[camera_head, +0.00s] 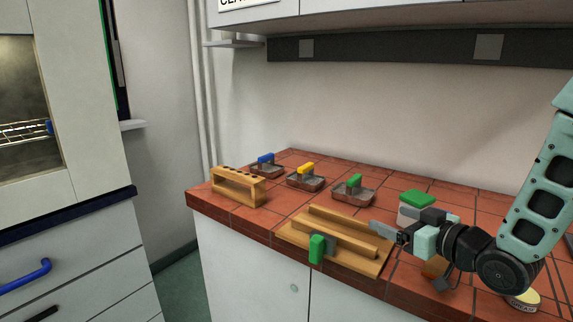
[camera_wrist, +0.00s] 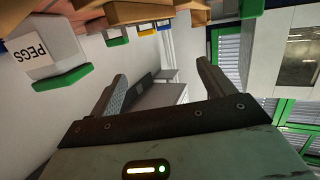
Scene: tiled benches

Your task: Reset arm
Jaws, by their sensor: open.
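My gripper (camera_head: 376,229) is on the right side of the head view, pointing left above the right part of a wooden board. Its two fingers are apart with nothing between them; they also show spread in the wrist view (camera_wrist: 162,72). My arm comes in from the right edge of the head view and is bent low over the bench. The exact height of the fingers above the board is hard to tell.
The wooden board (camera_head: 296,236) lies at the front edge of the red-tiled bench (camera_head: 230,217), with a green block (camera_head: 317,248) at its front. Behind are a peg rack (camera_head: 238,186) and trays with blue, yellow and green handles. A green-lidded box (camera_head: 417,197) stands just behind my gripper.

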